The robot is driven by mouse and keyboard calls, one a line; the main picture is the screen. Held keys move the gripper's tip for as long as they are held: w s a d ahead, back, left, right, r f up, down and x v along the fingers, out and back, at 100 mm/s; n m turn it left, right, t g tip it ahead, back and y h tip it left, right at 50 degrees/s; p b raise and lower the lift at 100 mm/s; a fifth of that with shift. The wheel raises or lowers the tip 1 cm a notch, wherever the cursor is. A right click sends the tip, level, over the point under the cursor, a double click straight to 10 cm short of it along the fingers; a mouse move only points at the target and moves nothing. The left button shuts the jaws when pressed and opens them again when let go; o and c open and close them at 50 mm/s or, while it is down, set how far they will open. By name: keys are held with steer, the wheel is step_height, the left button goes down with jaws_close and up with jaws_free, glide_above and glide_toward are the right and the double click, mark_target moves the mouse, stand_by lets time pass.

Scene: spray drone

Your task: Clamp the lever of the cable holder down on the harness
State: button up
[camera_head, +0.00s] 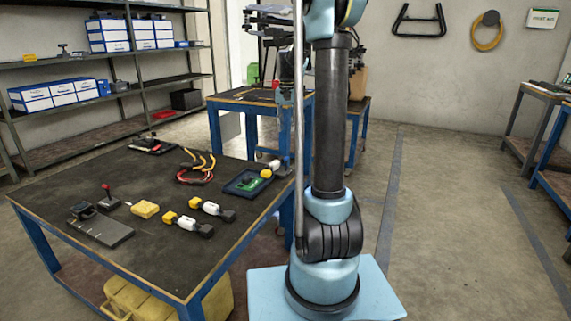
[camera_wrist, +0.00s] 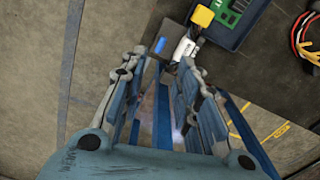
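A loop of red and yellow cables (camera_head: 195,167), which looks like the harness, lies at the table's far side; part of it shows at the right edge of the wrist view (camera_wrist: 305,40). A small black piece with a red-knobbed upright lever (camera_head: 107,198) stands at the table's left; I cannot tell whether it is the cable holder. My gripper (camera_wrist: 167,70) points down by the table's corner, fingers apart and apparently empty. A yellow, white and black piece (camera_wrist: 186,47) lies just beyond the fingertips. It also shows beside the tray in the head view (camera_head: 267,173). My arm hides the gripper's surroundings there.
A dark tray with a green board (camera_head: 245,184) sits near the gripper. Two more yellow, white and black pieces (camera_head: 187,224), a yellow block (camera_head: 145,209) and a grey plate (camera_head: 105,232) lie on the table (camera_head: 160,262). Another blue table (camera_head: 240,97) stands behind.

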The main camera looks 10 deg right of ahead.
mark_target(286, 161)
steer(key=f, duration=0.6)
steer(key=w+f, duration=0.1)
steer(key=f, duration=1)
steer(key=shift+w+f, duration=0.15)
steer(key=shift+f, duration=0.25)
steer(key=shift+c, duration=0.4)
jaws_close()
